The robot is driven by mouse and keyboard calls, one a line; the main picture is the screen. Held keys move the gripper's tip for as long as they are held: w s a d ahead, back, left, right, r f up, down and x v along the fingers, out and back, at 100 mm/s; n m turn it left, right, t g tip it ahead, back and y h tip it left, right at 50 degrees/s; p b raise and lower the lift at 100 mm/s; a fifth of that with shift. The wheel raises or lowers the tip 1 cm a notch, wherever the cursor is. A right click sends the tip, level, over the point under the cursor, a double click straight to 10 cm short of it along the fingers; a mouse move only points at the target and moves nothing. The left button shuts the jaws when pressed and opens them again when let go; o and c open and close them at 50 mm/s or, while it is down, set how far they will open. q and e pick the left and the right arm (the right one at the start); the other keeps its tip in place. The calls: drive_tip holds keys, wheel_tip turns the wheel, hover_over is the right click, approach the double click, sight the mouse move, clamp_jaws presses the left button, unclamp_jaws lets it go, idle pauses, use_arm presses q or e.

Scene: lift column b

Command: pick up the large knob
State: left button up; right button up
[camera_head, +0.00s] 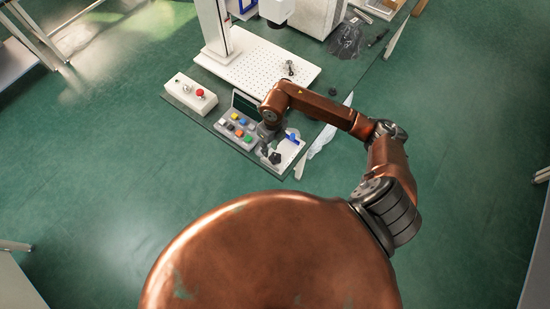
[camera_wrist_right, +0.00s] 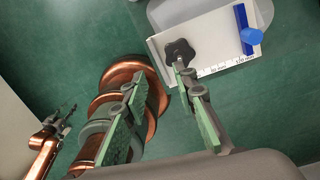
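A large black star-shaped knob (camera_head: 275,157) sits on the white plate at the front right of the table, beside a scale strip. It also shows in the right wrist view (camera_wrist_right: 180,50), just past the tip of one finger. My right gripper (camera_wrist_right: 160,78) is open, with nothing between its green-padded fingers. It is close to the knob; whether a finger touches it I cannot tell. In the head view my right gripper (camera_head: 266,143) is small and partly hidden by its wrist. What looks like my left gripper (camera_wrist_right: 63,118) is small at the wrist view's left.
The white plate (camera_head: 290,151) also bears a blue piece (camera_head: 292,138). A panel of coloured buttons (camera_head: 237,128) stands just left of it. Behind are a box with a red button (camera_head: 199,93) and a perforated white board (camera_head: 290,68). Green floor lies in front.

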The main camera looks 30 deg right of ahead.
sight(275, 155)
drive_tip(key=shift+d+f+h, duration=0.2)
drive_tip(key=shift+d, duration=0.35)
drive_tip(key=shift+d+f+h, duration=0.2)
drive_tip(key=shift+d, duration=0.35)
drive_tip(key=f, duration=0.3)
drive_tip(key=f+p, duration=0.1)
drive_tip(key=f, duration=0.3)
drive_tip(key=shift+w+d, duration=0.1)
drive_tip(key=shift+d, duration=0.1)
drive_tip(key=shift+c, duration=0.2)
clamp_jaws()
